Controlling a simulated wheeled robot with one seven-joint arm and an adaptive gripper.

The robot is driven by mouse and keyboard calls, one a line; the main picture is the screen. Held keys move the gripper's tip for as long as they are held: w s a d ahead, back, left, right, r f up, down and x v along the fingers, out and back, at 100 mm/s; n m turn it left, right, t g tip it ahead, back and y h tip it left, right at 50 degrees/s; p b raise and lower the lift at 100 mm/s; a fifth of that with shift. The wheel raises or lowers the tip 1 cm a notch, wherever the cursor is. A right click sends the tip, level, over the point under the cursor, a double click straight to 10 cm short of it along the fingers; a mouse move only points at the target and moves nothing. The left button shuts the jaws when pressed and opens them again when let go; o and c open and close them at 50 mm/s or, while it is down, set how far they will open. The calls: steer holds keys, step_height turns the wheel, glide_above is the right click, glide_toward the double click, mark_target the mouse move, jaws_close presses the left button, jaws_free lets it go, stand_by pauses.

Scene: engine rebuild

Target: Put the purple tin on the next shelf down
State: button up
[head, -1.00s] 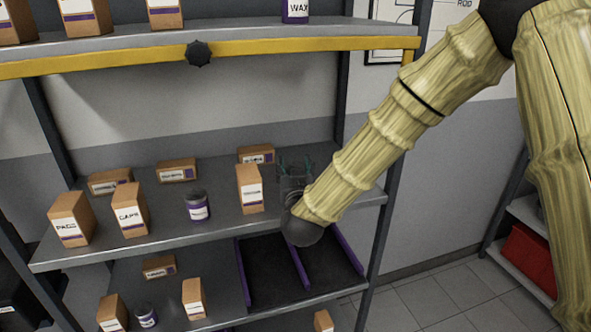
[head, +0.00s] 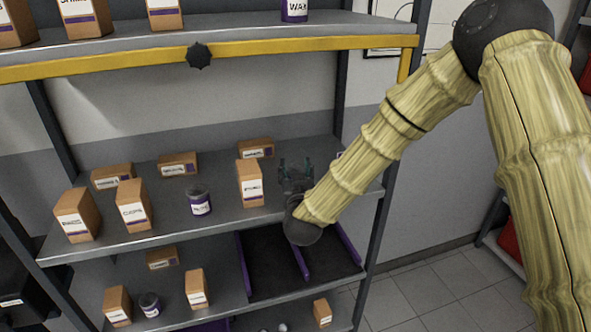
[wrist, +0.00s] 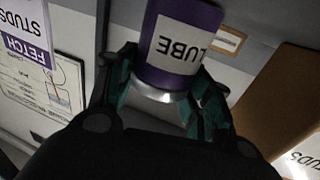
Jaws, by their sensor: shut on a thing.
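In the wrist view, a purple tin (wrist: 182,22) with a white label reading LUBE sits between the green-padded fingers of my gripper (wrist: 167,75), which is shut on it. The label appears upside down there. In the head view, my gripper (head: 295,172) is over the right part of the middle shelf (head: 225,228), just right of an upright brown box. The held tin cannot be made out clearly there. A two-lane dark tray (head: 270,272) with purple rails is on the shelf below, under my wrist.
The lower shelf holds boxes and a small tin (head: 150,304). A WAX tin (head: 295,10) is on the top shelf, above a yellow beam (head: 120,62). A dark upright (head: 380,230) borders the right side.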

steer(key=shift+f, duration=0.15)
steer(key=o, duration=1.2)
steer(key=shift+o, duration=0.2)
steer(key=shift+r, duration=0.25)
steer(key=s+b, duration=0.4)
steer(key=s, duration=0.8)
steer(key=shift+d, duration=0.45)
steer(key=shift+f, duration=0.1)
